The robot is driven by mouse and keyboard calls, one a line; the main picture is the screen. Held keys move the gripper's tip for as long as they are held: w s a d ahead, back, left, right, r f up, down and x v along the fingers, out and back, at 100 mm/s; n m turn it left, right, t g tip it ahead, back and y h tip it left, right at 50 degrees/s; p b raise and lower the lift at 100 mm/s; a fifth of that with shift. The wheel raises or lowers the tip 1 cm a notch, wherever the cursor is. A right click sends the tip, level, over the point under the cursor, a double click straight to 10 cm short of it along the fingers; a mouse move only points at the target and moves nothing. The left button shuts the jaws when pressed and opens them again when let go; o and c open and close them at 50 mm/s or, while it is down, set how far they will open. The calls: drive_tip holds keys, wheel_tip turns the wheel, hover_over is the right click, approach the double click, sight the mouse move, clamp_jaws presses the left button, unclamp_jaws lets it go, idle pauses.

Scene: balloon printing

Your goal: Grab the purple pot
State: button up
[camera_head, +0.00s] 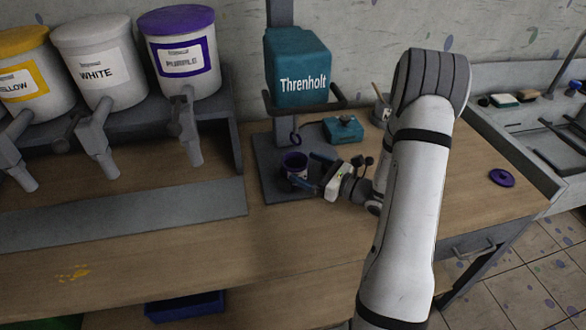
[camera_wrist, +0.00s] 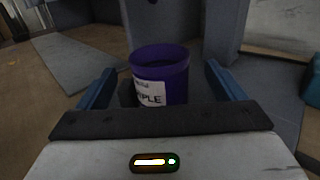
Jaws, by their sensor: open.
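The purple pot (camera_head: 295,163) is a small open-topped cup with a white label. It stands upright on the dark grey base plate of the Threnholt machine (camera_head: 302,72). In the wrist view the purple pot (camera_wrist: 160,75) sits between my two blue fingers, with its lower part hidden by my gripper body. My gripper (camera_head: 318,172) reaches in from the right and is open around or just before the pot. In the wrist view my gripper (camera_wrist: 162,85) shows a gap between each finger and the pot's sides.
Yellow (camera_head: 22,80), white (camera_head: 98,62) and purple (camera_head: 180,52) dispensers stand on a grey rack at the left. A teal box (camera_head: 343,130) sits behind my gripper. A purple lid (camera_head: 502,178) lies on the right of the table. The table's front is mostly clear.

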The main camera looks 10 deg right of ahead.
sight(286, 157)
drive_tip(key=x, duration=0.2)
drive_tip(key=p+x, duration=0.1)
drive_tip(key=x, duration=0.2)
drive_tip(key=shift+r, duration=0.25)
drive_tip(key=shift+w+a+f, duration=0.1)
drive_tip(key=shift+w+a, duration=0.2)
drive_tip(key=shift+a, duration=0.05)
drive_tip(key=c, duration=1.1)
drive_tip(key=shift+p, duration=0.3)
drive_tip(key=shift+c, duration=0.2)
